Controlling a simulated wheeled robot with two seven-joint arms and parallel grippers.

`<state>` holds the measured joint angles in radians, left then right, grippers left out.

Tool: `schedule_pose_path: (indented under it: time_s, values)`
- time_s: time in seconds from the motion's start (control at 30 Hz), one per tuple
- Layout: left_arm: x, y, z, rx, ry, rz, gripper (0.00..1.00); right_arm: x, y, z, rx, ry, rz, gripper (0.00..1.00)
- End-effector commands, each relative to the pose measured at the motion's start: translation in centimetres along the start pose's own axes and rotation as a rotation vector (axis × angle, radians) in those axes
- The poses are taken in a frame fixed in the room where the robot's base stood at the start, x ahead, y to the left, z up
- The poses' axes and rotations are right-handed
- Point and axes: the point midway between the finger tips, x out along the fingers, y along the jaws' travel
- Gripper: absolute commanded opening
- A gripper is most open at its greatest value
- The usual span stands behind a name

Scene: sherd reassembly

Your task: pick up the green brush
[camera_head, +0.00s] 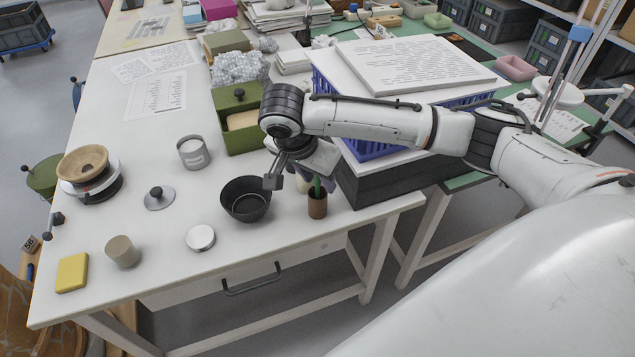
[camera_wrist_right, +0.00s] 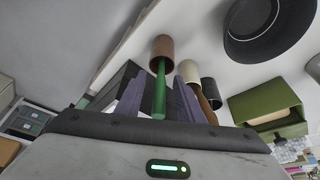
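The green brush shows as a green handle (camera_head: 317,186) standing up out of a small brown cup (camera_head: 317,205) near the table's front edge. In the right wrist view the green handle (camera_wrist_right: 159,92) points from the brown cup (camera_wrist_right: 162,47) toward my gripper. My right gripper (camera_head: 300,182) is over the cup, pointing down. In its wrist view the two fingers of the right gripper (camera_wrist_right: 157,98) are apart, with the handle showing between them. I cannot tell whether either finger touches it. The brush's lower end is hidden in the cup. My left gripper is not in view.
A black bowl (camera_head: 246,199) stands just left of the cup. A cream cup (camera_wrist_right: 188,70) and a dark one (camera_wrist_right: 209,92) stand close by. A green box (camera_head: 237,129) and a blue crate (camera_head: 372,150) are behind.

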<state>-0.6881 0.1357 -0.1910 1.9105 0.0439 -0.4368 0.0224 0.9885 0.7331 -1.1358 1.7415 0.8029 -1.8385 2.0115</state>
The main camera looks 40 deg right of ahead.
Motion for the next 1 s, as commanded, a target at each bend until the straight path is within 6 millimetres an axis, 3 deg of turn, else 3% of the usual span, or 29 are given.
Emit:
schedule_pose_path:
  time_s: [0.07,0.27,0.67,1.0]
  values:
    - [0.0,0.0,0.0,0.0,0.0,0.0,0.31,0.0,0.0,0.0,0.0,0.0,0.0,0.35]
    - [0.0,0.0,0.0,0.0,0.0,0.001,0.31,0.0,0.0,0.0,0.0,0.0,0.0,0.01]
    - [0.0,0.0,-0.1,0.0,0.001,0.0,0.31,-0.8,-0.1,-0.3,0.0,0.001,-0.001,0.0]
    - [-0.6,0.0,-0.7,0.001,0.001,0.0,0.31,-7.0,-0.1,-2.9,0.001,0.001,-0.003,0.0]
